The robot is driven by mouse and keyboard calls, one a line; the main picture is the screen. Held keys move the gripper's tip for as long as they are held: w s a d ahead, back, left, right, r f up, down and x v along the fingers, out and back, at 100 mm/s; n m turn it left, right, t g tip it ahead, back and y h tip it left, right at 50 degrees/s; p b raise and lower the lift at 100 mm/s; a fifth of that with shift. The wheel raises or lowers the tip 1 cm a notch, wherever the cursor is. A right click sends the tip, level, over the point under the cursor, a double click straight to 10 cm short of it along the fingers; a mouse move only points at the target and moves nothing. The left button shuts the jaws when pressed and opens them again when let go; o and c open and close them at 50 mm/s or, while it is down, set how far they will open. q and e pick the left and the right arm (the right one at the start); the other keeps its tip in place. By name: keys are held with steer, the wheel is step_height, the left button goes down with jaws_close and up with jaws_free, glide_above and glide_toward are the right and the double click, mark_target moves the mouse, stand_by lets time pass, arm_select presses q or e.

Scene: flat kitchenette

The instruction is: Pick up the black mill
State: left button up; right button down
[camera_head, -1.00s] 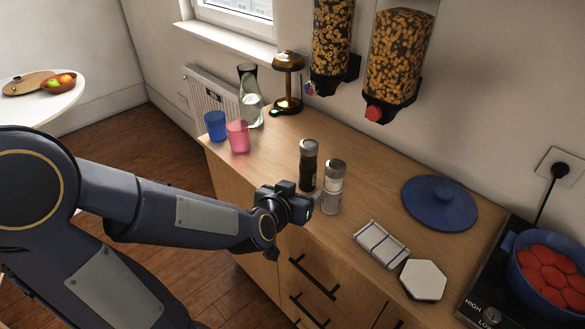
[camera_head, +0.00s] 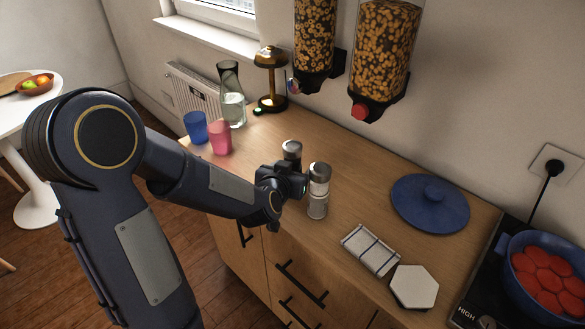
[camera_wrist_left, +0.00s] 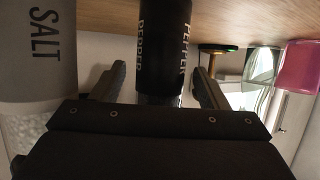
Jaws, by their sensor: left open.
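The black mill stands upright on the wooden counter; in the head view only its silver cap (camera_head: 291,149) shows clearly, with its body mostly hidden behind my left gripper (camera_head: 284,182). In the left wrist view its black body with "PEPPER" lettering (camera_wrist_left: 164,45) appears between the two fingers of my left gripper (camera_wrist_left: 160,72). The fingers are open, one to each side of the mill, with a gap visible. I cannot tell whether either touches it. My right gripper is not in view.
A salt mill (camera_head: 318,190) stands close beside the black mill, right of my gripper; it also shows in the wrist view (camera_wrist_left: 40,50). Pink (camera_head: 220,138) and blue (camera_head: 195,127) cups, a carafe (camera_head: 231,95) and a lamp (camera_head: 271,80) stand at left. A folded towel (camera_head: 370,250) lies at right.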

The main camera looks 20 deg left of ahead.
arm_select(q)
steer(key=shift+w+f, duration=0.2)
steer(key=shift+w, duration=0.25)
steer(key=c, duration=1.2)
